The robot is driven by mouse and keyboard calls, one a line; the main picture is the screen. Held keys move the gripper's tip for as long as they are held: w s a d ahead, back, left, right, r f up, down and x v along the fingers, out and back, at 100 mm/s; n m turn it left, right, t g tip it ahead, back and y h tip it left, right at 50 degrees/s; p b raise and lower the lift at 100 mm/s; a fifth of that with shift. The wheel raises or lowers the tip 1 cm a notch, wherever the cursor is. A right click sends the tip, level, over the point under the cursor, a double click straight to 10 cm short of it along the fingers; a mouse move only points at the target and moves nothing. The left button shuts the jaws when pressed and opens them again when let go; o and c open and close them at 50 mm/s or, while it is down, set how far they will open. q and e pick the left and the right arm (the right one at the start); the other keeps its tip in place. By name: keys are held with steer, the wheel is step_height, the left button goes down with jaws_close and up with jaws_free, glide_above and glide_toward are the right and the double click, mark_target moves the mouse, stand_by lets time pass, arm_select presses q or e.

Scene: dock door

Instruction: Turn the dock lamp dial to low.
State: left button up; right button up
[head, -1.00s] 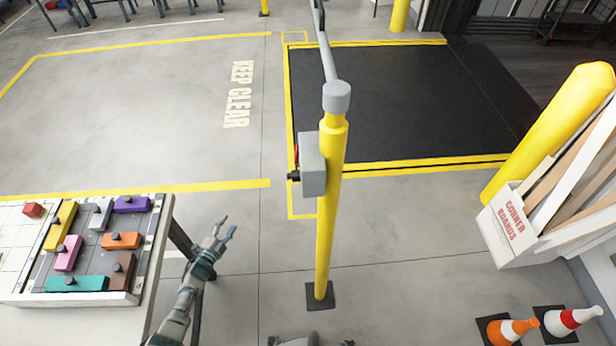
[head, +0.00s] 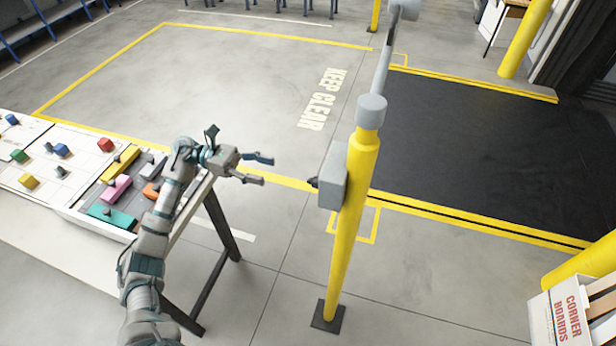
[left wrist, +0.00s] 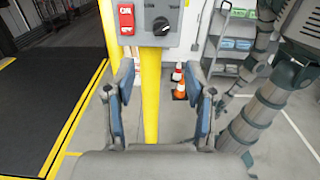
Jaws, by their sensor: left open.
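The dial is a black round knob (left wrist: 160,26) on the front of a grey box, at the top of the left wrist view. A light mark shows on it; the labels above are cut off and too small to read. In the head view the grey box (head: 333,176) is fixed to a yellow post, with the knob (head: 313,182) sticking out on its left side. My left gripper (head: 264,169) is open and empty, left of the knob and apart from it. In the left wrist view its fingers (left wrist: 165,88) stand below the dial, either side of the post.
A red switch (left wrist: 126,19) sits left of the dial. The yellow post (head: 344,250) stands on a dark floor plate. A table with coloured blocks (head: 117,188) lies under my left arm. Corner boards (head: 572,318) stand at lower right. Floor between table and post is clear.

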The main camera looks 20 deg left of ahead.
mark_target(314, 182)
arm_select(q)
steer(key=d, duration=0.4)
steer(key=d+p, duration=0.1)
steer(key=d, duration=0.4)
steer(key=d+p, duration=0.1)
steer(key=d, duration=0.4)
steer(key=shift+s+r, duration=0.25)
steer(key=shift+r, duration=0.05)
steer(key=shift+a, duration=0.2)
steer(key=a, duration=0.2)
steer(key=shift+a+f, duration=0.25)
steer(key=shift+a, duration=0.15)
steer(key=shift+c, duration=0.5)
steer(key=shift+a, duration=0.1)
steer(key=c, duration=0.4)
steer(key=shift+d, duration=0.2)
steer(key=c, duration=0.4)
steer(key=shift+d+r, duration=0.1)
steer(key=shift+d, duration=0.05)
jaws_close()
steer(key=shift+s, duration=0.1)
arm_select(e)
steer(key=s+r, duration=0.1)
steer(key=s+d+r, duration=0.1)
steer(key=shift+s+d, duration=0.1)
steer(key=shift+s, duration=0.3)
